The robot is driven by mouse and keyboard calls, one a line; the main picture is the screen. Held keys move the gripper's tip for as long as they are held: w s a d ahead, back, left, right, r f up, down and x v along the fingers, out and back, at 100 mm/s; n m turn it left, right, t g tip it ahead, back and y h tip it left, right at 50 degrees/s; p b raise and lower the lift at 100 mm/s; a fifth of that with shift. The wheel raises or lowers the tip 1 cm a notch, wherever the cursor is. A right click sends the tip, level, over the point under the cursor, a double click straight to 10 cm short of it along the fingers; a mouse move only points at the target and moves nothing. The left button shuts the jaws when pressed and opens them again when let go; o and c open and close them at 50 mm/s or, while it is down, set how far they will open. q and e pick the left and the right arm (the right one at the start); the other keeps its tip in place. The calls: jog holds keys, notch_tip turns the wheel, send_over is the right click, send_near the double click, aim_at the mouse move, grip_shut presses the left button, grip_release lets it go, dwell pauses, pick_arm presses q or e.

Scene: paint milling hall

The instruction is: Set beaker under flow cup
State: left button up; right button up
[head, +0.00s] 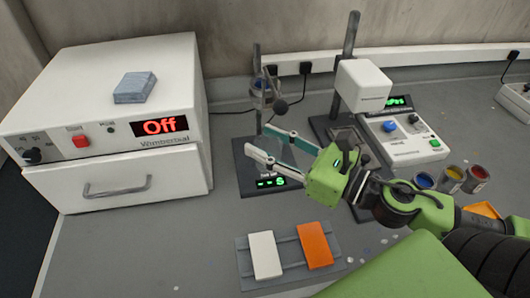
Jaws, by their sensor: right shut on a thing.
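The flow cup (261,88) hangs on a dark upright stand whose base plate (251,186) carries a lit display. My right gripper (260,140) reaches in from the right, over this base and below the cup. Its two pale fingers are shut on the beaker (270,147), which is clear and shows only faintly between them. I cannot tell whether the beaker touches the base plate. My left gripper is not in view.
A white oven-like box (120,120) reading "Off" stands left. A mixer head (362,87) and control box (405,140) stand right, beside paint pots (450,178). A grey rack (290,262) with white and orange panels lies in front. The bench (190,250) is clear front left.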

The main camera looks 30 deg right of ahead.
jog(key=shift+w+d+f+b, duration=0.15)
jog(key=shift+w+f+b, duration=0.3)
jog(key=shift+f+b, duration=0.25)
jog(key=w+d+f, duration=0.1)
jog(key=w+f, duration=0.1)
jog(key=w, duration=0.1)
jog(key=w+d+f+b, duration=0.1)
jog(key=w+d+f, duration=0.1)
jog(key=w+f, duration=0.1)
jog(key=w+d+f, duration=0.2)
jog(key=w+f, duration=0.1)
jog(key=w, duration=0.1)
jog(key=shift+w, duration=0.35)
jog(key=shift+f, duration=1.55)
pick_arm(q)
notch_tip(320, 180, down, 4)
